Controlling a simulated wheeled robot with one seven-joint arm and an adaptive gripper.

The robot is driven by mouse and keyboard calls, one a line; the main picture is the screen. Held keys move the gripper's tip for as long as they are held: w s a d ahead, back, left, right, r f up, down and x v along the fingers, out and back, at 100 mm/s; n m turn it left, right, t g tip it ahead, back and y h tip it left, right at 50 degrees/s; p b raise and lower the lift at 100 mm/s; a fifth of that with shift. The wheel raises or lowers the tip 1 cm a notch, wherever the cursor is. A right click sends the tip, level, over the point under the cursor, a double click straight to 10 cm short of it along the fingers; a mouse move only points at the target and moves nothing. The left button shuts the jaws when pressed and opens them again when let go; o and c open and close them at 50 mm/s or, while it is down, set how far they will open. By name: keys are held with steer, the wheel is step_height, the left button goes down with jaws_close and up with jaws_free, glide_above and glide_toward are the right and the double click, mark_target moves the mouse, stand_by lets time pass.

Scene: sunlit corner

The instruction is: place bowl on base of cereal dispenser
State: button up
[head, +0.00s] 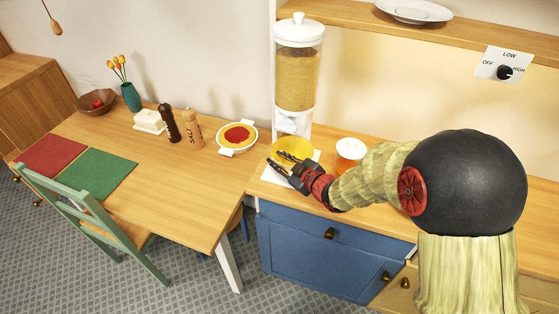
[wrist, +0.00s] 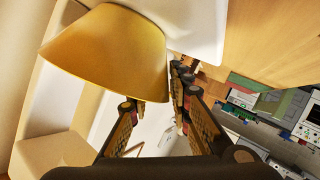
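My gripper (head: 284,163) is at the bowl's near side, one finger over the bowl and the other outside the rim. In the wrist view its fingers (wrist: 155,92) are spread on both sides of the bowl's edge, with a gap.
A white dish with red contents (head: 238,136), salt (head: 193,130) and pepper mills are on the table to the left. A wooden shelf (head: 440,28) runs above.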

steer(key=shift+o, duration=0.7)
steer(key=shift+s+d+r, duration=0.1)
steer(key=shift+r, duration=0.1)
steer(key=p+v, duration=0.3)
steer(key=v, duration=0.8)
steer(key=shift+s+d+p, duration=0.2)
steer(key=shift+s+p, duration=0.15)
steer(key=shift+p, duration=0.05)
